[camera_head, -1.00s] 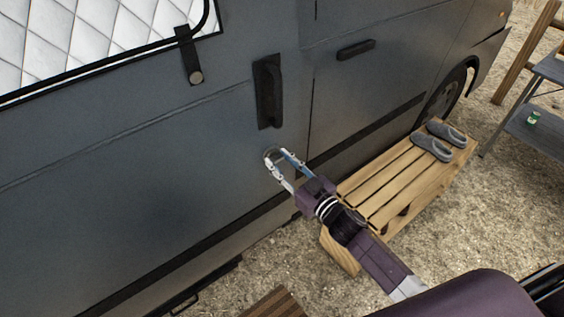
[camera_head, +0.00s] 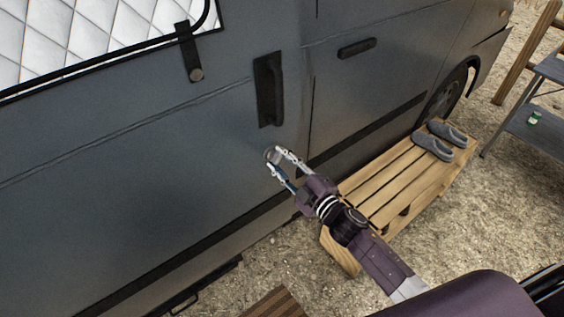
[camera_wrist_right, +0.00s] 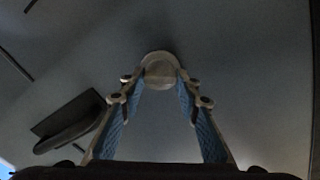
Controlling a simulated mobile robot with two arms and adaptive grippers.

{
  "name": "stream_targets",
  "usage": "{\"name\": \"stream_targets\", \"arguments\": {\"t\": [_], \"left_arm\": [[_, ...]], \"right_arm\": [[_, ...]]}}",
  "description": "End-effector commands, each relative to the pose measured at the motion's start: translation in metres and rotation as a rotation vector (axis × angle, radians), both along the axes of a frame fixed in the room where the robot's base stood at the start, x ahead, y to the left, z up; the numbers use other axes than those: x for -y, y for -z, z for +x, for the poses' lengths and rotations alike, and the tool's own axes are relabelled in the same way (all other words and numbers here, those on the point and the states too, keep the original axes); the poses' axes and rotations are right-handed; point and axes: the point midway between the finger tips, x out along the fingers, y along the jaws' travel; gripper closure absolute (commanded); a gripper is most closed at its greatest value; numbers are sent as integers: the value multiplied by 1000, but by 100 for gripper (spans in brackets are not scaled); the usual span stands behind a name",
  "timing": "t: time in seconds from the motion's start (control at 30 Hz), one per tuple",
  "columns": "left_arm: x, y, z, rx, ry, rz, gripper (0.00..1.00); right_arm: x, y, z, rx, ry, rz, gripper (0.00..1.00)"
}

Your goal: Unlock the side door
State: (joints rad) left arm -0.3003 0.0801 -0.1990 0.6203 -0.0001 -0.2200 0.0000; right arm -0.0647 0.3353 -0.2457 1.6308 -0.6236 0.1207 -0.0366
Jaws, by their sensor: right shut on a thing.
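The dark grey side door (camera_head: 130,170) of the van fills the left of the head view and looks shut. Its black upright handle (camera_head: 269,91) sits above my right gripper (camera_head: 275,160). A small round lock knob (camera_head: 270,152) on the door lies between my right fingertips. In the right wrist view the pale round knob (camera_wrist_right: 160,70) shows with the fingertips on both sides of it. My right gripper is shut on this knob. The fingers partly hide it, and any lock marking is not visible. My left gripper is not in view.
A wooden slatted bench (camera_head: 385,185) with grey slippers (camera_head: 433,147) stands beside the van, right of my arm. A quilted window cover (camera_head: 85,35) is at upper left. A metal table (camera_head: 540,125) stands at far right. Gravel ground lies below.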

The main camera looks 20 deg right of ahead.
Motion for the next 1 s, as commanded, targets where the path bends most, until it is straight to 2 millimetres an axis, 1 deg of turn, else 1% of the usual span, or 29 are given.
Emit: {"name": "stream_targets", "arguments": {"t": [0.2,0.5,0.7,1.0], "left_arm": [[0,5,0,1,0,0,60],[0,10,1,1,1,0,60],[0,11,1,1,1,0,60],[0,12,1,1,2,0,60]], "right_arm": [[2,-1,1,70,4,-185,94],[3,-3,2,142,5,-377,94],[3,-4,2,169,7,-453,94],[4,-5,3,185,9,-489,94]]}}
